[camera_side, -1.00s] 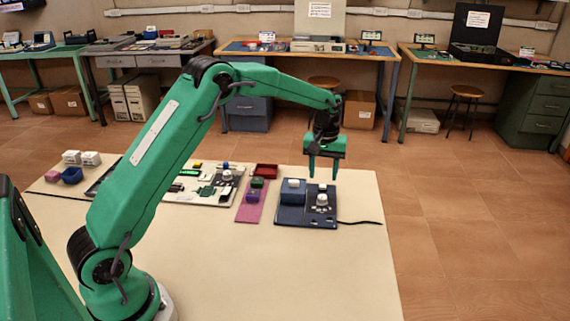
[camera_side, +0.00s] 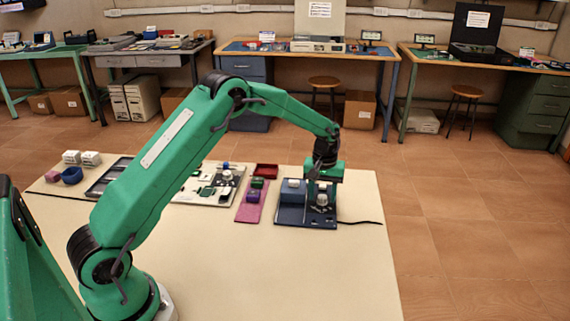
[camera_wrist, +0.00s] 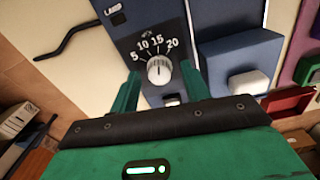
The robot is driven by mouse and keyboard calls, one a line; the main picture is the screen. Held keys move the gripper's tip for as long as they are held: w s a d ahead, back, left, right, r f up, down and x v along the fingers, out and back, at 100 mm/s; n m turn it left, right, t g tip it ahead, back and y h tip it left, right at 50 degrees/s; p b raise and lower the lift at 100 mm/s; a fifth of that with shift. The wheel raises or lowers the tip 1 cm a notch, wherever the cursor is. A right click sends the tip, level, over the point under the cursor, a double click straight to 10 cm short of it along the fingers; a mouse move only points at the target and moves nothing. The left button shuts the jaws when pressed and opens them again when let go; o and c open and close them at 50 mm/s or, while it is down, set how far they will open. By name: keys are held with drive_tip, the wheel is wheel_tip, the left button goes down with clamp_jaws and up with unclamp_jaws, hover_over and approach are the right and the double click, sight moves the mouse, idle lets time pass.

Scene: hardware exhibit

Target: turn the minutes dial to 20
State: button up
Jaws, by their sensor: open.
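The minutes dial (camera_wrist: 158,70) is a round white knob on a dark blue panel (camera_wrist: 190,35), with 5, 10, 15 and 20 printed in an arc around it. In the wrist view it sits between the two green fingers of my gripper (camera_wrist: 160,74), with a finger on its left and right. Whether the fingers touch it I cannot tell. The knob's pointer is too small to read surely. In the side view my gripper (camera_side: 321,199) is lowered over the right part of the panel, its fingers around the dial (camera_side: 322,199). The gripper is open.
A raised blue box (camera_wrist: 238,62) with a white button (camera_wrist: 248,84) stands beside the dial. A pink mat (camera_side: 250,210) with small blocks lies left of the panel, and a red tray (camera_side: 266,170) behind it. A black cable (camera_side: 360,222) runs right. The front tabletop is clear.

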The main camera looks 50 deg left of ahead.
drive_tip(key=c, duration=1)
drive_tip(key=shift+m, duration=0.4)
drive_tip(key=shift+a+m, duration=0.15)
drive_tip(key=shift+m, duration=2.35)
drive_tip(key=o, duration=1)
